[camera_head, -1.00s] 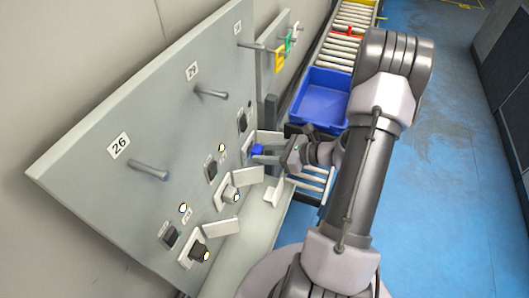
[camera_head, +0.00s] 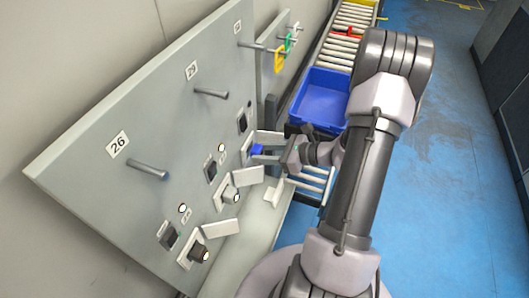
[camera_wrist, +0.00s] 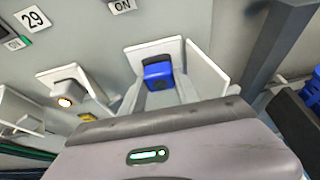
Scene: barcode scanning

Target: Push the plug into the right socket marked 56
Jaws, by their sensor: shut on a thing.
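A blue plug (camera_head: 257,149) is at the white-framed socket (camera_head: 250,141) farthest along the grey panel, the rightmost of the three. The wrist view shows the plug (camera_wrist: 158,74) inside the pale socket frame (camera_wrist: 143,50), with its rear toward me. How deep it sits cannot be told. My gripper (camera_head: 268,156) is level with this socket and shut on the plug. A number 56 is not readable in either view.
The middle socket (camera_head: 229,196) and the near socket (camera_head: 198,251) have side flaps and dark or grey plugs. Pegs stick out above, such as the one under label 26 (camera_head: 148,170). A blue bin (camera_head: 320,101) stands beyond my gripper. Open blue floor lies right.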

